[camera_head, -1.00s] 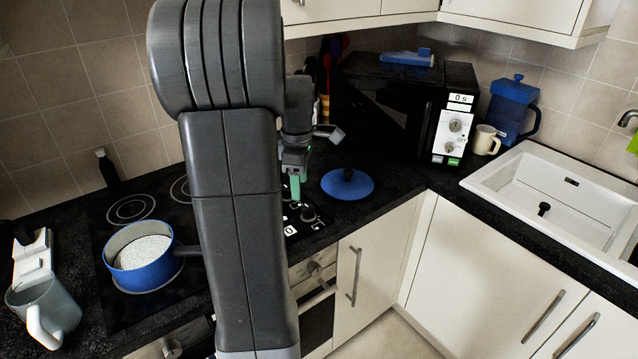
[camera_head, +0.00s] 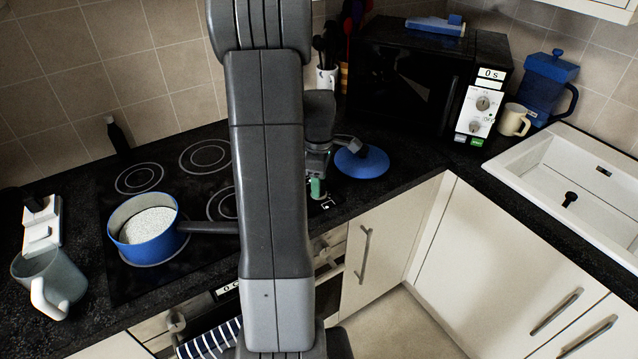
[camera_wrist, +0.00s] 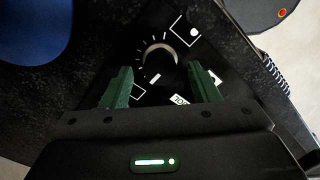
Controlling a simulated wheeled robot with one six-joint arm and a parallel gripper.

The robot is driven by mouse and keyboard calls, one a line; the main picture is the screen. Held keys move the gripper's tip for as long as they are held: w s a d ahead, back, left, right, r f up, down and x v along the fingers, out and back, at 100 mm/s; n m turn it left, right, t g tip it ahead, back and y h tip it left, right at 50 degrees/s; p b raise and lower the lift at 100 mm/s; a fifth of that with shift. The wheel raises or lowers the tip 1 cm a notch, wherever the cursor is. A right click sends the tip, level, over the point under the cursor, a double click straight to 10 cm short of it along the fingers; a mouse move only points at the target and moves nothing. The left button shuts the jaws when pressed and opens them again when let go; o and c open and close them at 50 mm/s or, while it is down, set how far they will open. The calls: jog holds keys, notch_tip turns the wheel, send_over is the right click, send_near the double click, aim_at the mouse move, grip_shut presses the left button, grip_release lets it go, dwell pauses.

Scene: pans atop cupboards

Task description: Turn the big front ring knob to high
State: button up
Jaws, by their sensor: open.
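My gripper (camera_head: 316,190) is over the right end of the black hob, by the control panel. In the wrist view its two green fingers (camera_wrist: 160,86) are apart with nothing between the tips. Just beyond them is a round dark knob (camera_wrist: 160,54) with a pale arc and tick marks around it. White printed labels lie beside it. I cannot tell which ring this knob serves. A blue pan (camera_head: 147,231) with white contents stands on the front left ring, its dark handle pointing right. My arm hides most of the control panel in the head view.
A blue lid (camera_head: 362,163) lies right of my gripper; it also shows in the wrist view (camera_wrist: 32,30). A black microwave (camera_head: 415,80) stands behind. The counter's front edge is close.

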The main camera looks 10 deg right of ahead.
jog(key=shift+f, duration=1.05)
jog(key=c, duration=1)
jog(key=shift+o, duration=0.2)
